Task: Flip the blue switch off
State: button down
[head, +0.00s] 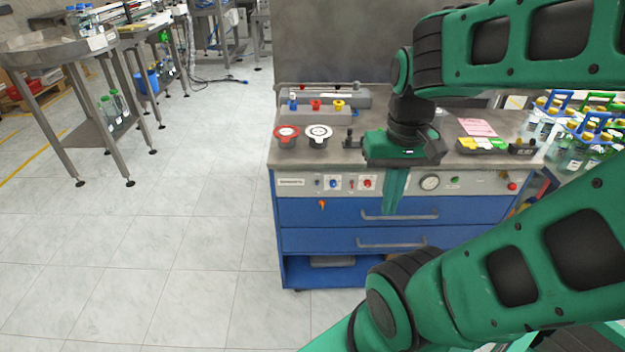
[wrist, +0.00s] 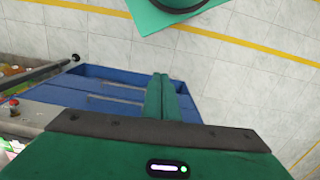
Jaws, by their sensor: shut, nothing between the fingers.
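The blue switch (head: 333,183) is a small blue piece on a white plate in the grey front panel (head: 290,182) of the blue cabinet. Its on or off position is too small to tell. My gripper (head: 393,211) points down in front of the cabinet, to the right of the blue switch and apart from it. The green fingers are pressed together and empty. In the wrist view the shut fingers (wrist: 161,76) stand before the blue cabinet (wrist: 120,75); the blue switch cannot be made out there.
A red switch (head: 367,183) sits between the blue switch and a round gauge (head: 430,182). A red button (head: 512,187) is at the panel's right end. Drawer handles (head: 400,216) stick out below. Red (head: 286,133) and white (head: 319,133) round parts stand on top.

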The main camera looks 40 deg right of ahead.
aim_at(313, 178)
jog(key=w+a+f+n+t+h, duration=0.1)
jog(key=w+a+f+n+h, duration=0.1)
jog(key=w+n, duration=0.6)
jog(key=w+a+f+n+h, duration=0.1)
jog(key=w+n, duration=0.7)
jog(key=w, duration=1.1)
jog(key=a+h, duration=0.1)
jog(key=h, duration=0.1)
jog(key=shift+w+a+f+n+t+h, duration=0.25)
jog(key=shift+w+f+n+t+h, duration=0.05)
jog(key=shift+w+f+t+h, duration=0.1)
jog(key=x, duration=1.4)
jog(key=shift+a, duration=0.1)
